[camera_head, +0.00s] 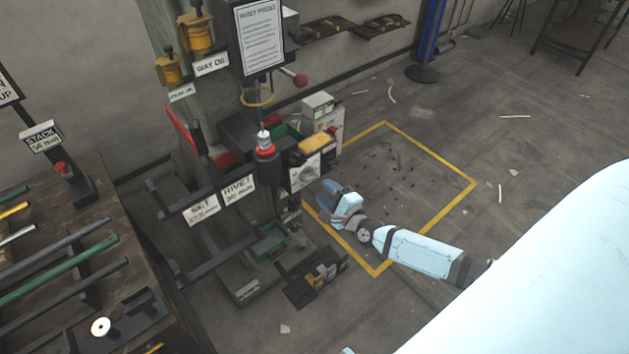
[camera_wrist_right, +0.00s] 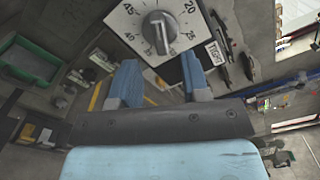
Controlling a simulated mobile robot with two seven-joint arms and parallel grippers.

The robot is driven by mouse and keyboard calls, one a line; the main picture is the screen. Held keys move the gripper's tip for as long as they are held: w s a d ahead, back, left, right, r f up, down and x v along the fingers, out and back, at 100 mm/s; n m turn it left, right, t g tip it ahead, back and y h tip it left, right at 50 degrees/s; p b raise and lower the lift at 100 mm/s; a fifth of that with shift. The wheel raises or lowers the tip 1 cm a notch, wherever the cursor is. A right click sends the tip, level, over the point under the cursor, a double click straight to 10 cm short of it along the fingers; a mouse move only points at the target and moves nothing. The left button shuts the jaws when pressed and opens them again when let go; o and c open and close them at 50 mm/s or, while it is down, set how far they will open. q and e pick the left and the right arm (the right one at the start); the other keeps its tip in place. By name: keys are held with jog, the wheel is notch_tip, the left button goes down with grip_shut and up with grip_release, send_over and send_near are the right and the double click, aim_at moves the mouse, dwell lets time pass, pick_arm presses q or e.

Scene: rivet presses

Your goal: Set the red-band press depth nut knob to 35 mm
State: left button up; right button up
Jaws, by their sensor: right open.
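The depth nut knob (camera_wrist_right: 160,32) is a grey round dial knob with a raised bar on a white scale plate (camera_wrist_right: 126,18) in the right wrist view. The numbers 20, 25 and 35 show around it. A pale line on the bar points down, between 25 and 35. In the head view the white dial plate (camera_head: 302,173) is on the press front, below a red band (camera_head: 265,153). My right gripper (camera_wrist_right: 159,62) is open and empty, its two blue fingers just below the knob, apart from it. It also shows in the head view (camera_head: 330,193), beside the dial. My left gripper is out of view.
Signs reading SET (camera_head: 202,209) and RIVET (camera_head: 238,190) hang left of the dial. A rack table with rods (camera_head: 60,250) is at the left.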

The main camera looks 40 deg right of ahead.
aim_at(313, 180)
jog(key=w, duration=0.5)
jog(key=shift+w+a, duration=0.1)
jog(key=shift+a, duration=0.1)
grip_shut()
